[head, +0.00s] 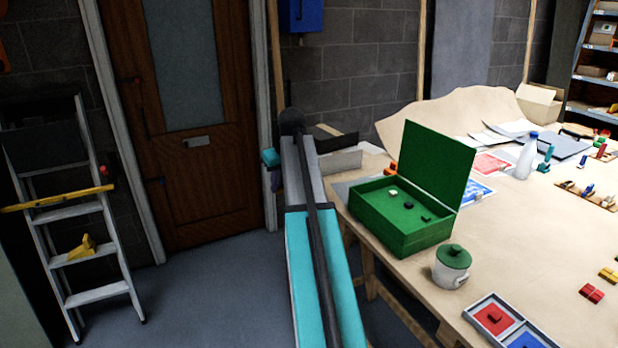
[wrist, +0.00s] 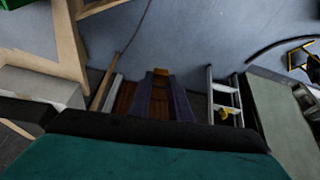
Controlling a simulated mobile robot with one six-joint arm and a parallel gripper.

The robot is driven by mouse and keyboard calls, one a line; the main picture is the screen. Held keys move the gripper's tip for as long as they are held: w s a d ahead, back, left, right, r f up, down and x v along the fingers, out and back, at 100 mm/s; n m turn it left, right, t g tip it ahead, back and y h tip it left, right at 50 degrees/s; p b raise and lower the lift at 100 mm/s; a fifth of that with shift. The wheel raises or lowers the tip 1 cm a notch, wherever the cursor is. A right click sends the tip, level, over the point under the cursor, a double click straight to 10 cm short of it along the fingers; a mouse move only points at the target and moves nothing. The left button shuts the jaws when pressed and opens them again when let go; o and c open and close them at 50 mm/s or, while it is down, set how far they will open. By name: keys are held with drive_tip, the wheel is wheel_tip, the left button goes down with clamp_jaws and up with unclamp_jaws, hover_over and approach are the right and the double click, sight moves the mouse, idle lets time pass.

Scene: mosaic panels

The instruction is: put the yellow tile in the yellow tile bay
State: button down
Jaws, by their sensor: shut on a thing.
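In the head view my arm mostly hides the gripper. A grey-rimmed tray (head: 468,312) at the table's near edge shows a red bay (head: 485,312) with a red piece in it and a blue bay (head: 524,340), cut off by the frame. No yellow bay shows.
On the table (head: 520,240) stand an open green box (head: 400,235), a lidded white pot (head: 452,270) and a white bottle (head: 526,158). Red pieces (head: 592,292) and yellow pieces (head: 609,273) lie at right. A ladder (head: 85,230) stands left of the door (head: 180,120).

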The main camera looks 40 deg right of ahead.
drive_tip(key=w+a+f+n, duration=0.1)
drive_tip(key=a, duration=1.9)
drive_tip(key=w+a+f+n, duration=0.1)
drive_tip(key=a, duration=2)
drive_tip(key=shift+w+a+f+y, duration=0.15)
drive_tip(key=shift+w+a+y, duration=0.15)
drive_tip(key=shift+w+y, duration=0.1)
drive_tip(key=shift+d, duration=0.1)
